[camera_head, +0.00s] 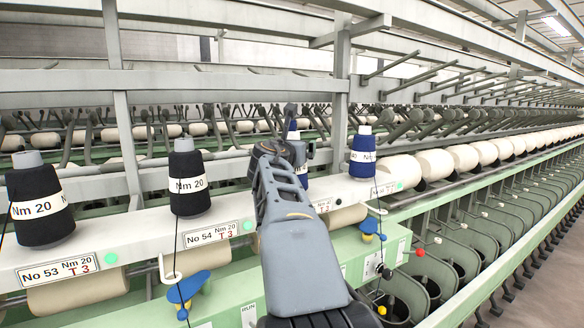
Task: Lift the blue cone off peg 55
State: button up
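A dark blue cone (303,181) stands on the white rail behind my gripper. Its pale tip and part of its side show; most of its body is hidden by my gripper and arm. The rail label (324,205) beside it is partly covered, and I cannot read its peg number. The label to the left reads No 54. My gripper (293,147) overlaps the upper part of this cone in the picture. I cannot tell whether the fingers touch it, or whether they are open or shut.
A black cone (40,206) stands above label No 53 and a dark cone (189,183) above No 54. A blue cone (362,156) stands to the right of my gripper. Blue thread guides (188,288) project below the rail. Grey beams cross behind and above.

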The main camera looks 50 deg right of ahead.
jog(key=shift+c, duration=0.3)
jog(key=shift+r, duration=0.1)
jog(key=c, duration=1.5)
